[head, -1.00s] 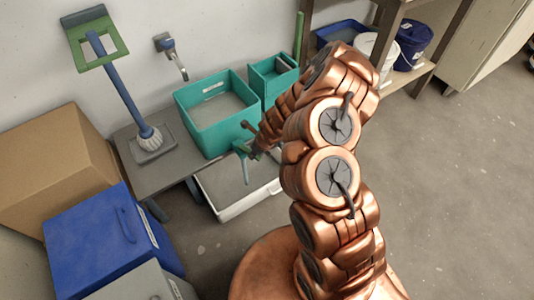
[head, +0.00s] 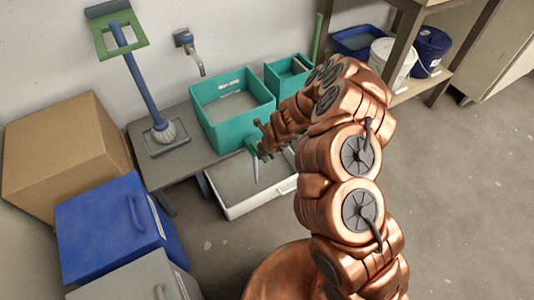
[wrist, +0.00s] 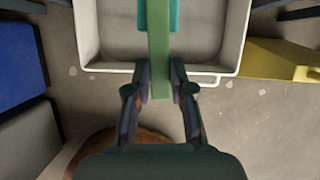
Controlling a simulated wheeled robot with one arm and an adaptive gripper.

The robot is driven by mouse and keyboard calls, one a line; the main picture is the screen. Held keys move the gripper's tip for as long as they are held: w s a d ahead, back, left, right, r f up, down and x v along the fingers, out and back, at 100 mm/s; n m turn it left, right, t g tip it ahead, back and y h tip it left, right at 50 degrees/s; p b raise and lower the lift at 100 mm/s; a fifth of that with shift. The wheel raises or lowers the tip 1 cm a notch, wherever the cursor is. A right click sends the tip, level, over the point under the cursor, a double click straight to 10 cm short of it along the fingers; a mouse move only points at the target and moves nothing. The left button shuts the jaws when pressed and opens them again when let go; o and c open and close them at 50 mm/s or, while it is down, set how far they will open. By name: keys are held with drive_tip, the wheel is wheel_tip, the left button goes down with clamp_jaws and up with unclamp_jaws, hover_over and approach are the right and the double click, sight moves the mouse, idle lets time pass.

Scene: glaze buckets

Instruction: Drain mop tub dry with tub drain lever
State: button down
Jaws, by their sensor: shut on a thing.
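The teal mop tub (head: 212,126) stands on a grey bench against the wall, with a grey surface inside that looks like liquid. The tub drain lever (wrist: 159,35) is a green bar seen in the wrist view, with a teal part beside its far end. My gripper (wrist: 160,82) is shut on this bar, with a finger on each side. In the head view my gripper (head: 263,143) is at the tub's front right corner, partly hidden by my arm. A white basin (head: 235,211) sits on the floor below and also shows in the wrist view (wrist: 88,35).
A smaller teal bin (head: 285,75) is right of the tub. A cardboard box (head: 60,155) and blue box (head: 110,225) fill the left. Floor on the right is clear.

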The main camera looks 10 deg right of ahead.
drive_tip(key=shift+a+r, duration=0.1)
drive_tip(key=c, duration=1)
unclamp_jaws()
drive_tip(key=v, duration=1.2)
